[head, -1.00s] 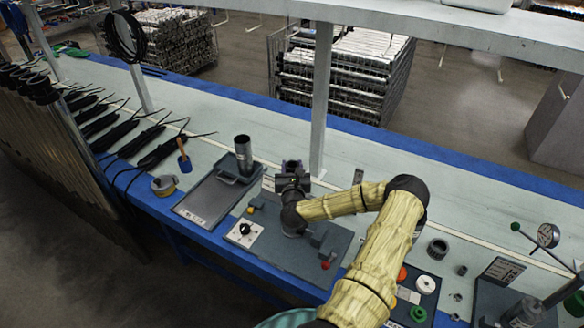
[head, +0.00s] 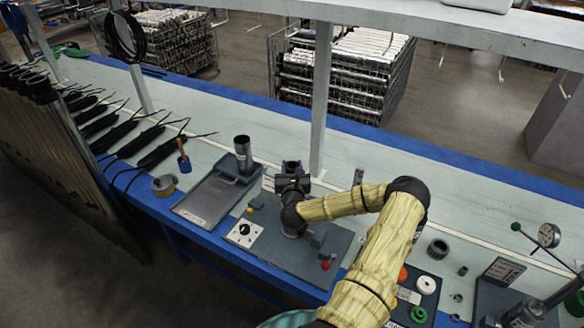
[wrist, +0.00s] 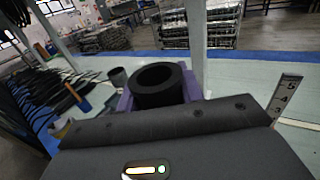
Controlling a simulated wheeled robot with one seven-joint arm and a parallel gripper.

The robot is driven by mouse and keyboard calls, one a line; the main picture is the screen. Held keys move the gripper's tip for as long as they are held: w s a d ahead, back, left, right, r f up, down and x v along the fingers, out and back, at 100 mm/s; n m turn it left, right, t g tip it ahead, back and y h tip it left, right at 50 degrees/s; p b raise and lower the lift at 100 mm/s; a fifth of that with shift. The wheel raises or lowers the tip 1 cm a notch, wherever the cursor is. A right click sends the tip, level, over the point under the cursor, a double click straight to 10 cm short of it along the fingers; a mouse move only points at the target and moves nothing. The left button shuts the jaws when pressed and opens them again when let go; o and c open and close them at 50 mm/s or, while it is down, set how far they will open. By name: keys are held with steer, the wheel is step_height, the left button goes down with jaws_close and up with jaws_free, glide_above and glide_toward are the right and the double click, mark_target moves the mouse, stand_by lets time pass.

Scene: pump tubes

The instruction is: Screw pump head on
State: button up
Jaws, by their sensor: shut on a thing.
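My gripper (head: 291,166) is over the far left part of the grey fixture plate (head: 335,245). In the wrist view its purple fingers stand on both sides of a dark, hollow cylindrical part (wrist: 158,84), which looks like the pump head. The gripper is shut on this part, with its open round end facing up. The dark gripper body hides its lower side, so I cannot tell whether it touches anything beneath. A metal cylinder (head: 243,155) stands upright on the grey tray (head: 205,203) to the left; it also shows in the wrist view (wrist: 118,77).
A white box with a black knob (head: 244,232) and a red knob (head: 325,265) sit on the plate. A shelf post (head: 320,100) rises just behind my gripper. Black tools (head: 120,133) lie at the left; a dial gauge (head: 548,235) stands at the right.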

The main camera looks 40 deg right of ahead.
steer(key=shift+f+b, duration=0.75)
steer(key=shift+f, duration=0.15)
steer(key=o, duration=1.3)
steer(key=shift+o, duration=0.2)
steer(key=v, duration=1.7)
steer(key=shift+a, duration=0.2)
steer(key=shift+a, duration=0.1)
